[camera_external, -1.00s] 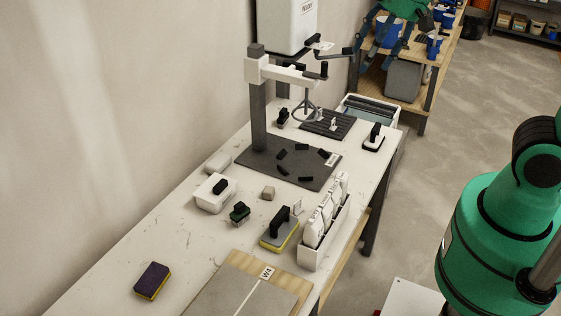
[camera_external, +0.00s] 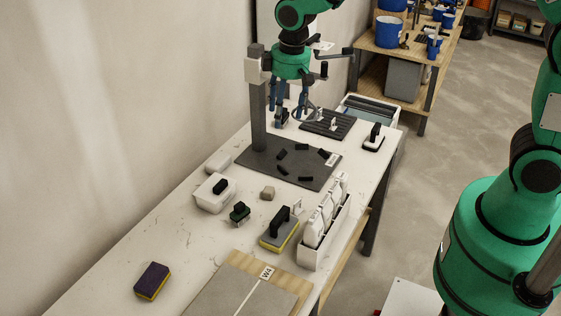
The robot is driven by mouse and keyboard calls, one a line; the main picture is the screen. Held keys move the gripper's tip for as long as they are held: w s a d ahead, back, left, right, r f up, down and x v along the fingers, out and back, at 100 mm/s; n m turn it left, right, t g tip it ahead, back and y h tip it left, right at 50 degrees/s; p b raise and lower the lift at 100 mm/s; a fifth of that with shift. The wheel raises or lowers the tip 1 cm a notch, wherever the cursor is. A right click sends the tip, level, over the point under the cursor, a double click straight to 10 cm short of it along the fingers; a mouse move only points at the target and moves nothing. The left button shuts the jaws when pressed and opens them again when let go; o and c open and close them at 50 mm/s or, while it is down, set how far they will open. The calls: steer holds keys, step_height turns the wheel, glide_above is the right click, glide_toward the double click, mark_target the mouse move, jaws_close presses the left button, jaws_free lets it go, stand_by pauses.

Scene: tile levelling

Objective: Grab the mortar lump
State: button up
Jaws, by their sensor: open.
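A small beige-grey block (camera_external: 267,193), which looks like the mortar lump, lies on the white worktable (camera_external: 165,240), just in front of the dark mat. It stands apart from the white tub to its left. My gripper (camera_external: 289,112) points down with its blue fingers apart, beside the grey post and above the back part of the table. It is open, with nothing seen between its fingers, and is well behind and above the block. The fingers partly cover a black-handled tool there.
The grey post (camera_external: 257,120) with its side arm stands close to my gripper. A dark mat (camera_external: 255,160) carries several black pieces.

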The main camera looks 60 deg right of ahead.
steer(key=g, duration=0.1)
glide_above(268, 189)
step_height(268, 189, down, 17)
steer(key=shift+w+r+n+b, duration=0.1)
steer(key=shift+n+b, duration=0.2)
steer(key=shift+f+b, duration=0.45)
steer(key=shift+f, duration=3.85)
steer(key=shift+f+b, duration=0.45)
steer(key=shift+f, duration=2.15)
steer(key=shift+c, duration=0.5)
steer(key=c, duration=1.3)
